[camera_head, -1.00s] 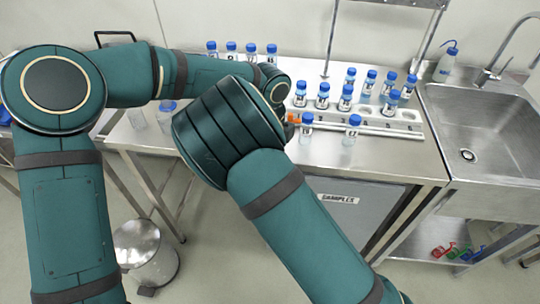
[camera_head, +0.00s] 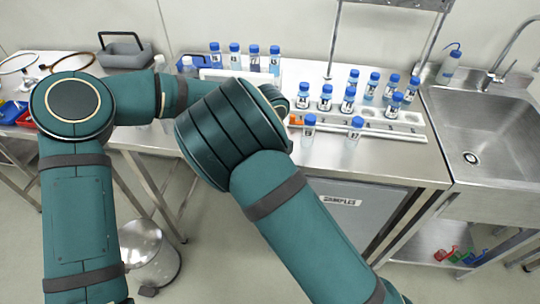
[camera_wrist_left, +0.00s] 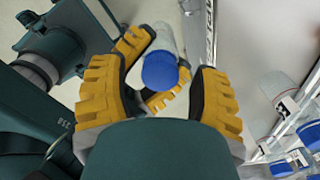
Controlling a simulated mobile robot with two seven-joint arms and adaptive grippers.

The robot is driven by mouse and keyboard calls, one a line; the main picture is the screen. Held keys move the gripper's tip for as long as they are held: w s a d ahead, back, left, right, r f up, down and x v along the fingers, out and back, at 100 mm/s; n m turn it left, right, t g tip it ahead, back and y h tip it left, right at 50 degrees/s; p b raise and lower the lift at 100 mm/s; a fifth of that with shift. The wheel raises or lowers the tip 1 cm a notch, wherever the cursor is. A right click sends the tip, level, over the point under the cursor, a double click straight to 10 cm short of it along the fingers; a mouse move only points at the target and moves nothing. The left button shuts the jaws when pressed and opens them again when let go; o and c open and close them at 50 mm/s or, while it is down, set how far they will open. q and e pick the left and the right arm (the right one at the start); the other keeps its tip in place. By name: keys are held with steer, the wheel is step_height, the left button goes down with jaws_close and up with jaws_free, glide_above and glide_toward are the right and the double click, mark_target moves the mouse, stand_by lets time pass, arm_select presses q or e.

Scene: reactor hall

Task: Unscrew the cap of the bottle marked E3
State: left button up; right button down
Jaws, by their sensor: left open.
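In the left wrist view, my left gripper (camera_wrist_left: 160,98) is open, its yellow-and-black fingers either side of a blue cap (camera_wrist_left: 159,71), apart from it. The cap sits on a clear bottle (camera_wrist_left: 165,38); any marking on it is hidden. My right gripper (camera_wrist_left: 150,66) reaches in from the upper left, its smaller yellow fingers closed around this bottle. In the head view, my right arm hides the bottle and both grippers, apart from a small orange patch I cannot identify. I cannot read E3 on any bottle.
Several blue-capped bottles (camera_head: 349,99) stand in and around a numbered rack (camera_head: 385,129) on the steel bench. More bottles (camera_head: 254,57) stand in a row behind my arms. A sink (camera_head: 480,130) is at right, a grey carrier (camera_head: 124,52) at back left, a bin (camera_head: 147,255) below.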

arm_select(q)
steer(key=shift+f, duration=0.25)
jaws_close()
steer(key=shift+c, duration=0.4)
jaws_free()
